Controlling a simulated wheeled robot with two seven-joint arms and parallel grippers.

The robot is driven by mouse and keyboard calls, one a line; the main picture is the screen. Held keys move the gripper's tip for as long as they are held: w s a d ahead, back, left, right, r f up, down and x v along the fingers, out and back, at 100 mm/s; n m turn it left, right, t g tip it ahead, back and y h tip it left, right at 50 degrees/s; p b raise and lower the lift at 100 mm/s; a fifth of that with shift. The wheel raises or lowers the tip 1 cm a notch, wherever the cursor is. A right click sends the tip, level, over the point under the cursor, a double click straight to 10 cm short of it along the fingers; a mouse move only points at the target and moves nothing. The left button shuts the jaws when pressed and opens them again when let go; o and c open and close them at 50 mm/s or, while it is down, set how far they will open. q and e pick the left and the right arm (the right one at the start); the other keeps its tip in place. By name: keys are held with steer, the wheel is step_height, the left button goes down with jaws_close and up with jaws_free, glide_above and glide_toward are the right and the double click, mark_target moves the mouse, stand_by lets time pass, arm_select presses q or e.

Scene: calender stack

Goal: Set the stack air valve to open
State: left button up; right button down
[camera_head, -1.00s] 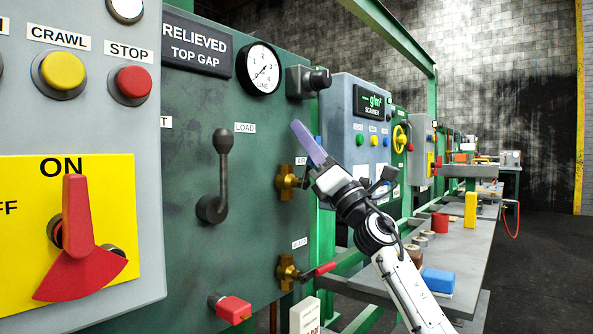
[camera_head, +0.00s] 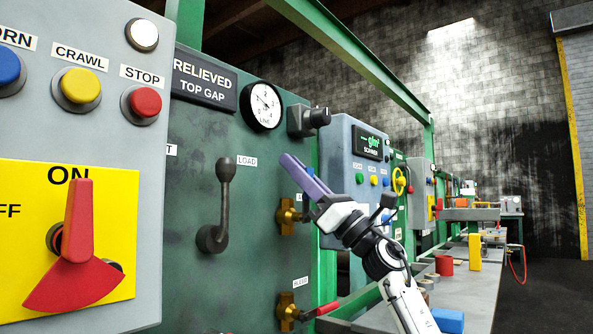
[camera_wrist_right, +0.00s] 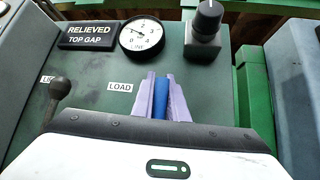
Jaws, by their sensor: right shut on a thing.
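The upper brass valve (camera_head: 287,216) is on the green panel, with a small label beside it mostly hidden by my gripper. My right gripper (camera_head: 290,163) is up and right of the valve body, its purple fingers slanting up and left. In the right wrist view, the right gripper (camera_wrist_right: 162,80) is shut on a blue bar (camera_wrist_right: 160,104) between its fingers, which looks like the valve's handle. Its joint with the brass body is hidden. A lower brass valve (camera_head: 287,308), labelled BLEED, has a red handle (camera_head: 322,310) pointing right. My left gripper is out of view.
A dark LOAD lever (camera_head: 225,200) stands left of the valve. A gauge (camera_head: 262,106) and a black knob (camera_head: 317,117) are above. A grey panel with a red ON/OFF switch (camera_head: 78,235) is at left. A bench (camera_head: 460,290) runs along the right.

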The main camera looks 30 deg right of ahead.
steer(key=shift+a, duration=0.15)
steer(key=c, duration=1.7)
jaws_free()
steer(key=shift+c, duration=0.2)
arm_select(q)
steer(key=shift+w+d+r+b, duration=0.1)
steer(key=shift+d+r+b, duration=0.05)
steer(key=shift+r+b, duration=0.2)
arm_select(e)
steer(key=v, duration=1)
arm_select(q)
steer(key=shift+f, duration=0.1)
arm_select(e)
steer(key=shift+s, duration=0.15)
